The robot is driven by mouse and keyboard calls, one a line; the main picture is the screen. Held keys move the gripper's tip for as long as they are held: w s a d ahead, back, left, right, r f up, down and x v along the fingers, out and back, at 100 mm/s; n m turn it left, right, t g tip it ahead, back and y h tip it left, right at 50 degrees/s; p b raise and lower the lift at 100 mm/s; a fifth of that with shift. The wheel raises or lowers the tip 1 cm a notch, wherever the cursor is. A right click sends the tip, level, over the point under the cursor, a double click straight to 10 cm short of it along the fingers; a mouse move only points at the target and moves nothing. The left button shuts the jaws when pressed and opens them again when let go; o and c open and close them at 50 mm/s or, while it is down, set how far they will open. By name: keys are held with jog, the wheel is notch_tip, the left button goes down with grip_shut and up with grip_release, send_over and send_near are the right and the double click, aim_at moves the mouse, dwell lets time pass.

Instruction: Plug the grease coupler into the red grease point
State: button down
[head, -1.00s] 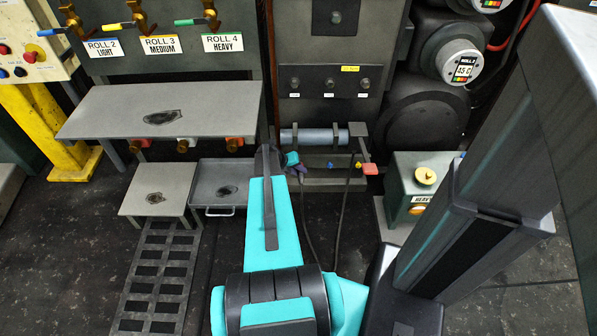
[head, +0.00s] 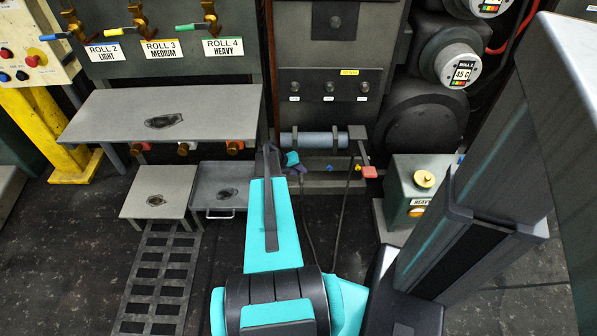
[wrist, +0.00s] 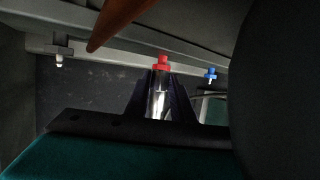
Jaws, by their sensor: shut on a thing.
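In the wrist view my gripper (wrist: 162,80) has its dark fingers shut on the silver grease coupler (wrist: 159,104). The coupler points up and away from the camera. The red grease point (wrist: 162,62) lies straight ahead at the coupler's far end, below a grey rail. The two meet in the picture; I cannot tell whether the coupler is seated on it or just short of it. In the head view my arm hides the coupler and most of the gripper; the red grease point cannot be made out there.
A blue point (wrist: 210,75) sits right of the red one, a white-tipped one (wrist: 60,60) to the left. A brown tapered shape (wrist: 125,20) hangs close above. In the head view, a grey roller (head: 315,140), dark cables and a red-ended lever (head: 369,172) are near my gripper.

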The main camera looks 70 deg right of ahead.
jog(key=c, duration=1.4)
grip_release()
jog(key=shift+d, duration=0.1)
jog(key=shift+c, duration=0.2)
jog(key=p+v, duration=0.1)
jog(key=v, duration=0.6)
jog(key=shift+r+p, duration=0.25)
jog(key=shift+p, duration=0.1)
jog(key=shift+w, duration=0.1)
